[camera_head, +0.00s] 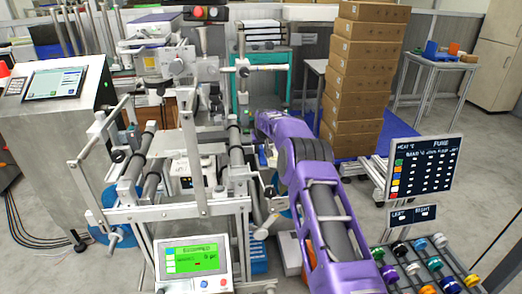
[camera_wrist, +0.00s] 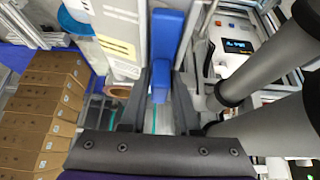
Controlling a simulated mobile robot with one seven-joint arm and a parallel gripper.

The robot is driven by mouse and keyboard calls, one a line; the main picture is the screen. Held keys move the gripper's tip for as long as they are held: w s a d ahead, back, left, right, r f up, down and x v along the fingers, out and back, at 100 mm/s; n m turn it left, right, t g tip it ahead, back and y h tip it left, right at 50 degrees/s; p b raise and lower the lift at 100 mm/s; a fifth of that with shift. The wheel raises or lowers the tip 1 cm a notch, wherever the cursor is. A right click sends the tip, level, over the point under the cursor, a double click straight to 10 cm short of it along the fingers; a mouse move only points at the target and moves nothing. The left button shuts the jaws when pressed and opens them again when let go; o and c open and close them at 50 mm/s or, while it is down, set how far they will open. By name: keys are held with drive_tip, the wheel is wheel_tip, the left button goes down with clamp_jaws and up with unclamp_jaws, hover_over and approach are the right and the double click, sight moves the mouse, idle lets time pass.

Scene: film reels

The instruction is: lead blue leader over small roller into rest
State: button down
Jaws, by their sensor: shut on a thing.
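My gripper (camera_wrist: 161,82) shows in the wrist view with its dark fingers shut on a blue strip-like piece, the blue leader (camera_wrist: 168,40). The leader stands up between the fingertips and reaches past them. Grey rollers (camera_wrist: 248,78) lie to the right of my gripper, apart from the leader. In the head view, dark rollers (camera_head: 154,180) sit in the machine's metal frame. My gripper is hidden there behind my purple arm and the machine. I cannot tell which roller is the small one, and the rest is not clearly seen.
The machine's green display (camera_head: 190,258) stands at its front. A stack of boxes (camera_head: 365,75) stands behind my arm. A rack of coloured spools (camera_head: 425,262) and a dark sign board (camera_head: 424,168) are at the right. In the wrist view, a white display unit (camera_wrist: 236,48) is close by.

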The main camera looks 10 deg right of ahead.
drive_tip(key=shift+s+f, duration=0.3)
drive_tip(key=shift+f, duration=0.6)
drive_tip(key=c, duration=0.6)
unclamp_jaws()
drive_tip(key=shift+o, duration=0.2)
drive_tip(key=w+p+v, duration=0.1)
drive_tip(key=v, duration=1.7)
drive_tip(key=shift+r, duration=0.65)
